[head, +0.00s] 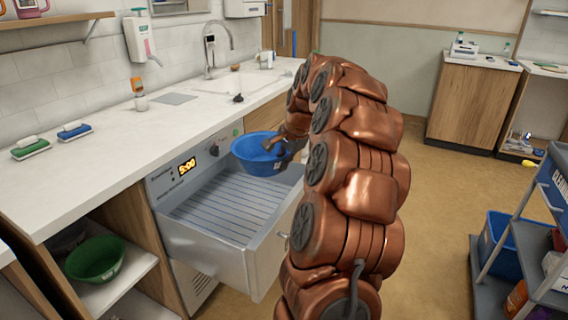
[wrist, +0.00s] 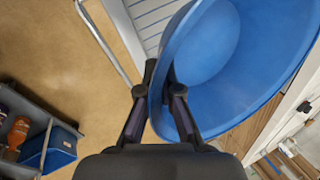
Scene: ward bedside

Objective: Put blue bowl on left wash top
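The blue bowl (head: 257,160) is above the right rear part of the open drawer, its open side up in the head view. My gripper (head: 283,143) is at the bowl's right rim. In the wrist view the bowl (wrist: 245,75) is large, and its wall runs between the two fingers of my gripper (wrist: 161,80), which are closed on it. The white wash top (head: 95,160) runs along the left wall, above the drawer unit. Its left part has a wide bare area. My arm hides part of the scene right of the bowl.
The drawer (head: 215,268) of the machine stands open below the bowl and looks empty. A green brush (head: 30,148) and a blue brush (head: 75,131) lie at the back of the wash top. A green bowl (head: 95,258) sits on the lower shelf. A trolley (head: 520,245) stands right.

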